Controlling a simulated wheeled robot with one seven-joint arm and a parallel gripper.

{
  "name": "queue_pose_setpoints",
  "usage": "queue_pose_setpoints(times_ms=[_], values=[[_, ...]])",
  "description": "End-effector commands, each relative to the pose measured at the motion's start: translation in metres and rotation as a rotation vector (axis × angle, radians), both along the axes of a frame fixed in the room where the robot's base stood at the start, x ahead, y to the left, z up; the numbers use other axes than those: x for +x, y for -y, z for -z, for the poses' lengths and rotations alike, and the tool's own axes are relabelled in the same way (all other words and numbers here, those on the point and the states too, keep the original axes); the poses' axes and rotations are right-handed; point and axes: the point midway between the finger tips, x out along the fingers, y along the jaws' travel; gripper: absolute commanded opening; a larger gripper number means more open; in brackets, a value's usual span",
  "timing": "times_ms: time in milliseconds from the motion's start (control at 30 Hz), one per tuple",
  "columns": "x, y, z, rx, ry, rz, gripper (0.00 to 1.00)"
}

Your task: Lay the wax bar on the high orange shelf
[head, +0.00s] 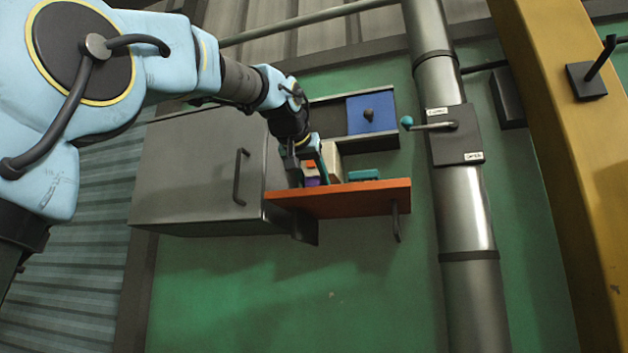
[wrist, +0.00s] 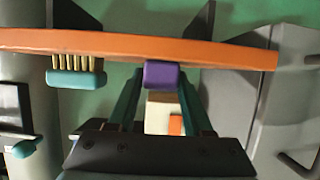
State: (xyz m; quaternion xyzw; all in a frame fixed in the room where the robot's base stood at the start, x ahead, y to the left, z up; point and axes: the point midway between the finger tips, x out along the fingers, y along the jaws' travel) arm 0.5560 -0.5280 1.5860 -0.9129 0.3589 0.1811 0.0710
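The wax bar, which I take to be the purple block (head: 312,182), is at the left part of the high orange shelf (head: 345,199). In the wrist view, the purple bar (wrist: 161,75) sits between the tips of my gripper (wrist: 161,80), with both fingers close against its sides. It overlaps the shelf edge (wrist: 225,52) there; whether it rests on the shelf I cannot tell. In the head view, my gripper (head: 310,178) reaches down over the shelf, and its fingers partly hide the bar.
A cream box with an orange patch (head: 333,160) stands close to my gripper. A teal brush (head: 364,175) lies to its right. A grey cabinet (head: 195,165) adjoins the shelf's left end. A blue panel (head: 370,113) is above; a pipe with a lever (head: 430,126) stands right.

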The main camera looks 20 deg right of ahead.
Motion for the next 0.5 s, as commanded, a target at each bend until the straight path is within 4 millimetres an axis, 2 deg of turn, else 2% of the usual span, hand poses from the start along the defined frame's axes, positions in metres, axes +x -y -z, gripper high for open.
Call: queue_pose_setpoints(times_ms=[33,200,500], values=[[-0.0001,-0.0001,-0.0006,0.0,0.0,0.0,0.57],[-0.0001,-0.0001,-0.0006,0.0,0.0,0.0,0.75],[0.0,0.0,-0.0046,0.0,0.0,0.0,0.75]])
